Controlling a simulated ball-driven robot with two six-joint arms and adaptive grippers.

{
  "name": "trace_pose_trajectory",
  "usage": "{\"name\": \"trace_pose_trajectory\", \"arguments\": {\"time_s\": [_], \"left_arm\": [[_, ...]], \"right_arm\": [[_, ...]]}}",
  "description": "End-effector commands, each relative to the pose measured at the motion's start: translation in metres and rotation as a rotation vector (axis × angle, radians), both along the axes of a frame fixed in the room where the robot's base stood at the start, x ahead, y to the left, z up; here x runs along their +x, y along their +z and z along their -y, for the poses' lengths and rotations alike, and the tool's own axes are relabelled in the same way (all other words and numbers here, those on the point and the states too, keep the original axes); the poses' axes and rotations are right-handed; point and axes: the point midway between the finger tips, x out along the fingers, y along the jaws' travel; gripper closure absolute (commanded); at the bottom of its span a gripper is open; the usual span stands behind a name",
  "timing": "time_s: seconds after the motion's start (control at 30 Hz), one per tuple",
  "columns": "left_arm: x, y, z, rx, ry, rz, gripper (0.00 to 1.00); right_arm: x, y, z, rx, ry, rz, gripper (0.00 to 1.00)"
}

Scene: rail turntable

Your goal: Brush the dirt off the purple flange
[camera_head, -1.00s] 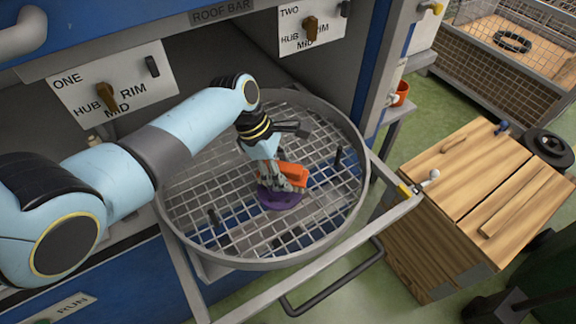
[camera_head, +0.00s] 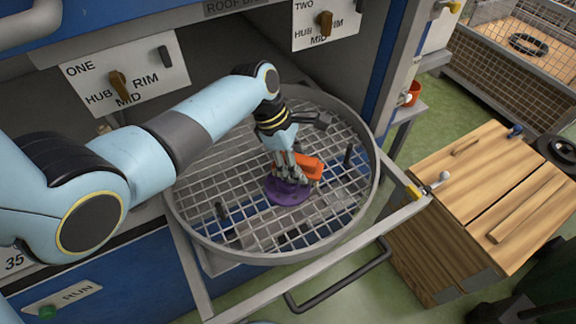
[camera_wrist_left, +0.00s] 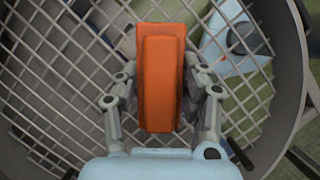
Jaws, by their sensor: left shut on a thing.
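The purple flange (camera_head: 287,195) lies on the round wire-mesh turntable (camera_head: 240,205), near its middle. My left gripper (camera_head: 290,170) is shut on an orange brush (camera_head: 310,168), just above the flange in the head view. The brush overlaps the flange's far side there; I cannot tell whether it touches. In the left wrist view the brush (camera_wrist_left: 160,80) stands between both fingers and hides what lies beneath it. The flange cannot be made out there. Dirt on the flange is too small to tell. My right gripper is not in view.
The turntable has a raised rim and dark upright pegs (camera_head: 348,155). A grey rail frame with a black handle (camera_head: 340,277) crosses in front. Panels with knobs (camera_head: 120,85) stand behind. A wooden-topped box (camera_head: 480,190) stands at the right. Mesh around the flange is mostly bare.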

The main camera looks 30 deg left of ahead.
Motion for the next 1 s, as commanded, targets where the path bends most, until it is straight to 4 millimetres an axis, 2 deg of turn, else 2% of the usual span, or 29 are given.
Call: {"name": "trace_pose_trajectory", "arguments": {"time_s": [0.17, 0.4, 0.7, 1.0], "left_arm": [[0.0, 0.0, 0.0, 0.001, 0.0, -0.001, 0.83], [-0.019, 0.001, -0.013, 0.001, 0.0, 0.0, 0.83], [-0.038, -0.002, -0.026, 0.0, -0.001, 0.0, 0.83], [-0.039, -0.002, -0.027, 0.0, -0.001, 0.0, 0.83]], "right_arm": [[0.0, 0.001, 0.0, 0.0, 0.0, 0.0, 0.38], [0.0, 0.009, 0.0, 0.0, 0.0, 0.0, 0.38], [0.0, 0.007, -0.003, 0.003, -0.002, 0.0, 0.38], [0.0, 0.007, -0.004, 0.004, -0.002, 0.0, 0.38]]}}
